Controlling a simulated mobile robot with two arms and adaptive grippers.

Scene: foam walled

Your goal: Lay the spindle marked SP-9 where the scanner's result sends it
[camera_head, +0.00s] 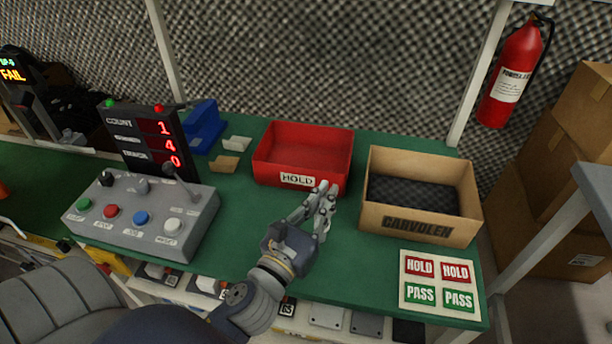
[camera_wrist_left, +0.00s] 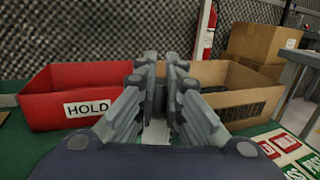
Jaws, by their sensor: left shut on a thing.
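A screen (camera_head: 12,72) at the far left of the head view shows SP-9 in small letters and FAIL in orange. My left gripper (camera_head: 325,191) is shut just in front of the right part of the red HOLD bin (camera_head: 297,180), left of the cardboard CARVOLEN box (camera_head: 420,225). In the left wrist view the fingers (camera_wrist_left: 163,66) are close together, between the red bin (camera_wrist_left: 88,108) and the box (camera_wrist_left: 245,107). The spindle in them is hard to tell from the grey fingers, and no marking on it can be read. The red bin looks empty; the box has a dark lining. My right gripper is not in view.
A grey button console (camera_head: 142,222) and a red-digit counter (camera_head: 150,142) stand left on the green bench (camera_head: 235,245). A blue holder (camera_head: 203,125) is behind them. A HOLD/PASS card (camera_head: 440,283) lies front right. A post rises behind the box.

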